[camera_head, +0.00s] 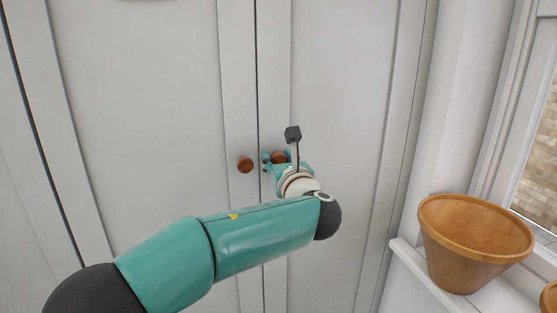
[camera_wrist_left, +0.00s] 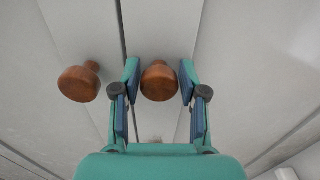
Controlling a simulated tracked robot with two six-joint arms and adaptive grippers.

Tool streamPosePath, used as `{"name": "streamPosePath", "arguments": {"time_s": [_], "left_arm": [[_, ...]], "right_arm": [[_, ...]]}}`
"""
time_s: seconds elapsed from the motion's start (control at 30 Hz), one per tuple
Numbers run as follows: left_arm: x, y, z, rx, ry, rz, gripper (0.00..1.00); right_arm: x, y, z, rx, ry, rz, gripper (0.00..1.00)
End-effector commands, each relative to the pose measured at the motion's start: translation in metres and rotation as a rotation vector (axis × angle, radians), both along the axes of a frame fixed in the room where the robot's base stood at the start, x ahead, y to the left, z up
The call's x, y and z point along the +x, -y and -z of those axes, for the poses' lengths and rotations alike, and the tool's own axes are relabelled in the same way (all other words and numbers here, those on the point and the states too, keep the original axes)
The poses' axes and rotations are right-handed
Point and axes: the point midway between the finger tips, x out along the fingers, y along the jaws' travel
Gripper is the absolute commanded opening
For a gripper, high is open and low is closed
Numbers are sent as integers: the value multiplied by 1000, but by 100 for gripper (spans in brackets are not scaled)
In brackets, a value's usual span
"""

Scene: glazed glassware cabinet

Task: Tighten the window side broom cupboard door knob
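The window side door knob (camera_head: 279,157) is a round brown wooden knob on the right-hand white cupboard door, partly hidden by my gripper in the head view. My left gripper (camera_head: 276,161) is at this knob. In the left wrist view the knob (camera_wrist_left: 159,81) sits between the two fingertips of my left gripper (camera_wrist_left: 160,76), with a narrow gap showing on each side, so the gripper is open around it. A matching knob (camera_head: 245,165) on the left-hand door is free, and it also shows left of the fingers in the wrist view (camera_wrist_left: 78,84). My right gripper is not in view.
The two cupboard doors (camera_head: 335,90) are shut, with a thin dark seam between them. A brown pot (camera_head: 474,245) stands on the white window sill (camera_head: 425,275) at the right, below the window. The space left of the arm is clear.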

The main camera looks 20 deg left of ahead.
Motion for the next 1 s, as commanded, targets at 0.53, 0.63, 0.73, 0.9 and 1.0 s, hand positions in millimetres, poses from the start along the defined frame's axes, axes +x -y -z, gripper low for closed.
{"name": "streamPosePath", "arguments": {"time_s": [0.53, 0.63, 0.73, 0.9, 1.0], "left_arm": [[0, 1, -1, 90, -60, 1, 0], [0, 1, 0, 88, -58, 1, 0], [0, 1, 0, 88, -58, 1, 37], [0, 1, 0, 88, -58, 1, 61], [0, 1, 0, 87, -59, 1, 61]], "right_arm": [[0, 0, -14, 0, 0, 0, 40], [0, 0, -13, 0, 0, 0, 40], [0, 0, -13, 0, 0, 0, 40], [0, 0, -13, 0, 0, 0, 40], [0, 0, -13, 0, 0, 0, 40]]}}
